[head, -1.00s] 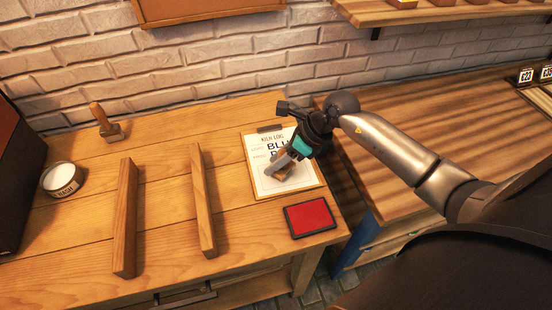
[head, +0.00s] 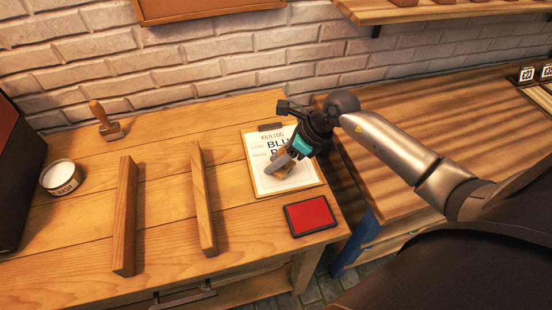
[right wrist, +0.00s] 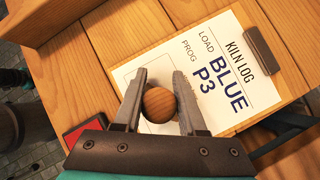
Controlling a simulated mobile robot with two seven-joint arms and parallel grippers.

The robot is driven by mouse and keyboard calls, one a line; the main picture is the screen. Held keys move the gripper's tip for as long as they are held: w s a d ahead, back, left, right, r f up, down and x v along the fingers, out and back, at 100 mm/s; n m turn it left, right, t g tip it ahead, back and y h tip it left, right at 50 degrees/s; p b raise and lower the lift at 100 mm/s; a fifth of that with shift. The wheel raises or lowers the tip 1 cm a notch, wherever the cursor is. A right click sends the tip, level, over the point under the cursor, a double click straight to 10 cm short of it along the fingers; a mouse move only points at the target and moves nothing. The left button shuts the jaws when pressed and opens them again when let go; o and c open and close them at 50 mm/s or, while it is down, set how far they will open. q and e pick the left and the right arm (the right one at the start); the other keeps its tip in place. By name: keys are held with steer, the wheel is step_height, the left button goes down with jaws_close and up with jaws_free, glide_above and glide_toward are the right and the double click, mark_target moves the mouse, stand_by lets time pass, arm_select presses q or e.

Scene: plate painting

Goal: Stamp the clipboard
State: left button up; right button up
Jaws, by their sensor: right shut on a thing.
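The clipboard (head: 316,184) lies on the table's right part, with a white sheet (head: 262,183) reading KILN LOG and BLUE P3. It also shows in the right wrist view (right wrist: 262,50), metal clip at the right. My right gripper (head: 279,163) is over the sheet's lower part, shut on a wooden stamp. The stamp's round knob (right wrist: 160,104) sits between the two fingers in the right wrist view. The stamp's base is mostly hidden, and I cannot tell whether it touches the paper. A red ink pad (head: 311,216) lies just in front of the clipboard.
Two upright wooden bars (head: 126,215) (head: 203,200) stand left of the clipboard. Farther left are another wooden-handled stamp (head: 108,124) and a round white-topped jar (head: 62,178). A brick wall closes the back. Bare table lies between bars and clipboard.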

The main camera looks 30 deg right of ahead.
steer(key=shift+f+b, duration=0.3)
steer(key=shift+f, duration=0.15)
stand_by(1.1)
steer(key=shift+r, duration=0.1)
step_height(320, 180, up, 7)
steer(key=p, duration=0.5)
steer(key=shift+p, duration=0.3)
steer(key=shift+w, duration=0.1)
stand_by(0.6)
